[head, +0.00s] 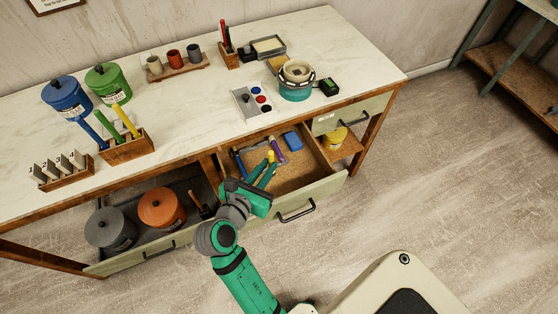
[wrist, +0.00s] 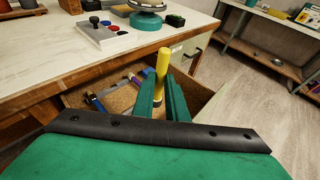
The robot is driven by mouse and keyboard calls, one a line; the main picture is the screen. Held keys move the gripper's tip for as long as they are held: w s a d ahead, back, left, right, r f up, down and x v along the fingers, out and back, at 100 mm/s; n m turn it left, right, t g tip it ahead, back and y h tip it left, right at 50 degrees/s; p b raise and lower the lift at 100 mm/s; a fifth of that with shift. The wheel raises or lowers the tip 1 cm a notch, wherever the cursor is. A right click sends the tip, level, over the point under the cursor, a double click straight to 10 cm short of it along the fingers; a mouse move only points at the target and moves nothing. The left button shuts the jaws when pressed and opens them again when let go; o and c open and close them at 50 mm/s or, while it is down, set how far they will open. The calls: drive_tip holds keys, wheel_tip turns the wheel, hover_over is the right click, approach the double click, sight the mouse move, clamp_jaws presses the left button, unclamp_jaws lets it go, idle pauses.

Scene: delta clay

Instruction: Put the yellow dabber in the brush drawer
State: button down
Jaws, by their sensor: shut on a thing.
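The yellow dabber (wrist: 162,68) stands upright between the fingers of my gripper (wrist: 160,98) in the wrist view. My gripper is shut on its lower part. In the head view the yellow dabber (head: 271,157) shows at the tip of my green gripper (head: 268,172), over the open brush drawer (head: 310,181). The drawer holds a purple-handled tool (head: 278,150), a blue block (head: 292,141) and a dark blue tool (head: 240,163) at its left side. The dabber's lower end is hidden by the fingers, so I cannot tell whether it touches the drawer floor.
A second open drawer at left holds a grey pot (head: 110,229) and an orange pot (head: 162,208). The worktop (head: 195,105) above carries a palette (head: 251,101), a teal banding wheel (head: 296,84) and a wooden holder (head: 127,149). The right part of the brush drawer is clear.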

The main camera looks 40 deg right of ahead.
drive_tip(key=shift+w+d+f, duration=0.7)
drive_tip(key=shift+w+f, duration=1.45)
drive_tip(key=shift+w, duration=0.05)
drive_tip(key=shift+w+d+f, duration=0.7)
drive_tip(key=shift+w+f, duration=1.45)
drive_tip(key=shift+w, duration=0.05)
drive_tip(key=shift+w+d+f, duration=0.7)
drive_tip(key=shift+w+f, duration=1.45)
drive_tip(key=shift+w, duration=0.05)
drive_tip(key=c, duration=1.8)
unclamp_jaws()
drive_tip(key=shift+f, duration=0.1)
drive_tip(key=shift+o, duration=0.2)
drive_tip(key=v, duration=1.2)
